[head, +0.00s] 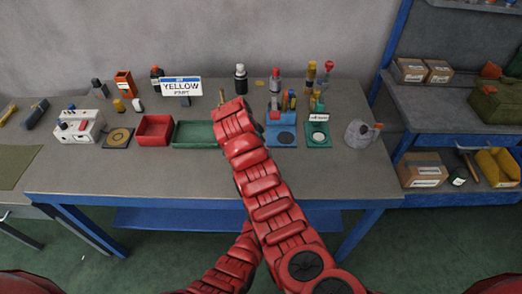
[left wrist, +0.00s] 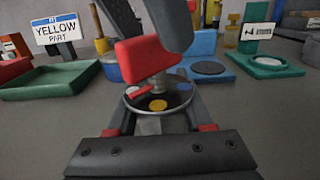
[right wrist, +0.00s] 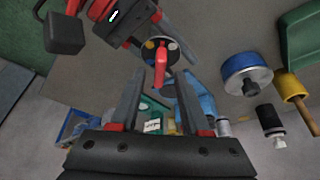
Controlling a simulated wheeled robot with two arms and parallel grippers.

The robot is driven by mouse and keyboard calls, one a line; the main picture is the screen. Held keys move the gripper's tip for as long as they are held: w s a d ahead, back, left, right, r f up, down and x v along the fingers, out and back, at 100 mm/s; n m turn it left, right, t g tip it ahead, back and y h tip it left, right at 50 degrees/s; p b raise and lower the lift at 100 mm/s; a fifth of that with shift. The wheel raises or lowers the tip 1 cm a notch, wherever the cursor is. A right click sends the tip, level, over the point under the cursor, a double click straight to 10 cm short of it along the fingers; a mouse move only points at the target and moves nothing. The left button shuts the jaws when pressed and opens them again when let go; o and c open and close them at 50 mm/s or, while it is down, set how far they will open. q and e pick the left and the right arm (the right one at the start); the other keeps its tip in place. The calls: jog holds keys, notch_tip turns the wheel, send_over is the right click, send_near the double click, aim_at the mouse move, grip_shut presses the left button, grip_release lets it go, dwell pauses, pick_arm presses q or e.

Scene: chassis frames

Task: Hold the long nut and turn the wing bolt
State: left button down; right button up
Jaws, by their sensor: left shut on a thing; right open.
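My left gripper (left wrist: 155,112) is shut on the long nut (left wrist: 152,125), a light grey piece partly hidden below a round dark disc with coloured marks (left wrist: 180,97). The wing bolt (left wrist: 150,60) has a red wing and a silver shank, and stands over the disc. My right gripper (right wrist: 160,78) is open, with its fingertips on either side of the red wing, which shows in the right wrist view (right wrist: 160,62). I cannot tell whether they touch it. In the head view my red arms hide both grippers and the parts.
On the grey table (head: 180,180) are a red tray (head: 153,130), a green tray (head: 190,140), a blue holder (head: 283,139), a teal holder (head: 318,139) and a "YELLOW PART" sign (head: 181,86). Several small parts stand behind. The table's front strip is clear.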

jog(key=v, duration=1)
jog(key=shift+r, duration=0.3)
jog(key=shift+s, duration=0.1)
pick_arm(q)
jog(key=shift+c, duration=1.1)
grip_release()
